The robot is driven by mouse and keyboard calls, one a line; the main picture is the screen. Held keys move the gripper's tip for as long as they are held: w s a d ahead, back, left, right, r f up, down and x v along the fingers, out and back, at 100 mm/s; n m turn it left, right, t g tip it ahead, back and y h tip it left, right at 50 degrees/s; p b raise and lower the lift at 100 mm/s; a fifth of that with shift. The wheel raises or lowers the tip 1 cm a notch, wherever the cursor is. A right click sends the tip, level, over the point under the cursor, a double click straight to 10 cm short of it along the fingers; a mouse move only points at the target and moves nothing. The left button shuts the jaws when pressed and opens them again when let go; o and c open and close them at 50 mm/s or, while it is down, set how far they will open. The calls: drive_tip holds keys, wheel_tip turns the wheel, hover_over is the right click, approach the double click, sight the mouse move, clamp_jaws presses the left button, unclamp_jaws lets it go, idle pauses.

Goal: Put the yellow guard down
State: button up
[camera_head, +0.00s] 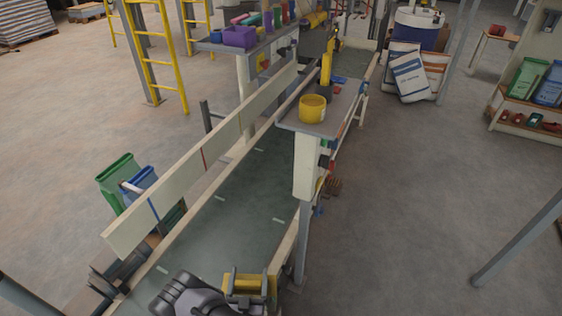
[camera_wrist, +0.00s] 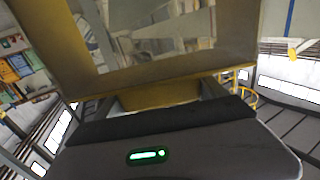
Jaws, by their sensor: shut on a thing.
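The yellow guard (camera_head: 247,282) shows at the bottom middle of the head view, in front of the conveyor's near end. My gripper (camera_head: 246,284) is shut on it. In the wrist view the guard (camera_wrist: 180,78) fills the upper middle as a yellow frame around a greyish, see-through-looking panel, close against my gripper (camera_wrist: 165,98). The fingers are partly hidden by the guard. I cannot tell whether the guard touches the conveyor or is held above it.
The conveyor belt (camera_head: 225,215) runs away from me between pale side rails. A small shelf with a yellow tub (camera_head: 312,107) stands at its right. Green and blue bins (camera_head: 121,172) stand left. Open floor (camera_head: 410,215) lies right, with a grey post (camera_head: 520,238) there.

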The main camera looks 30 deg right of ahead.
drive_tip(key=w+f+b, duration=0.2)
drive_tip(key=w+b, duration=0.2)
drive_tip(key=w, duration=0.4)
drive_tip(key=w+f+b, duration=0.3)
drive_tip(key=w+b, duration=0.1)
drive_tip(key=w, duration=0.4)
drive_tip(key=shift+d+f+b, duration=0.25)
drive_tip(key=shift+d+b, duration=0.1)
drive_tip(key=shift+d, duration=0.05)
drive_tip(key=shift+w+r, duration=0.1)
drive_tip(key=shift+r, duration=0.15)
drive_tip(key=shift+c, duration=0.7)
drive_tip(key=shift+f, duration=0.1)
